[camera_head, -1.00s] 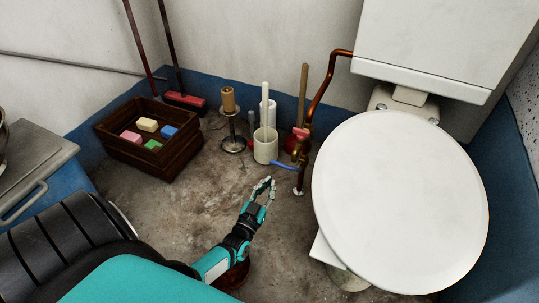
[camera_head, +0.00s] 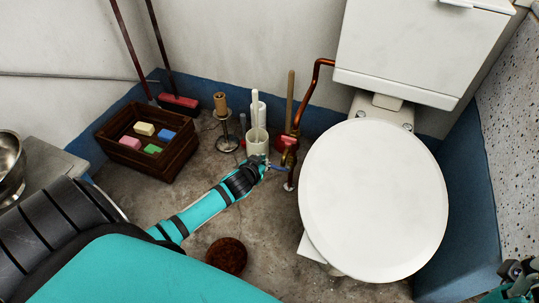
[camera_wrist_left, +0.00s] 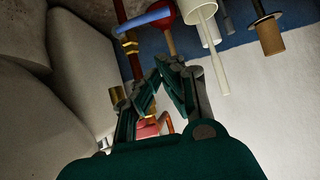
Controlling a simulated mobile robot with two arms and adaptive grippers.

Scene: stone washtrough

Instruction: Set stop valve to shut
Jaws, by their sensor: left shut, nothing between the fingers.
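The stop valve sits low on the copper pipe (camera_head: 294,150) left of the toilet. Its blue lever (camera_head: 278,168) sticks out leftward from the pipe. In the left wrist view the blue lever (camera_wrist_left: 147,18) lies across the top, beyond my fingertips, with brass fittings (camera_wrist_left: 130,46) beside it. My left gripper (camera_head: 263,162) is at the lever's free end in the head view; contact cannot be told. In the wrist view its fingers (camera_wrist_left: 168,65) are closed together and empty. Part of my right gripper (camera_head: 520,272) shows at the lower right edge, its fingers unclear.
The toilet (camera_head: 375,200) stands right of the valve. A white brush holder (camera_head: 257,143), a plunger (camera_head: 288,140) and a roll stand (camera_head: 228,140) are close behind. A wooden crate (camera_head: 150,165) is at left. A brown round object (camera_head: 226,256) lies on the floor.

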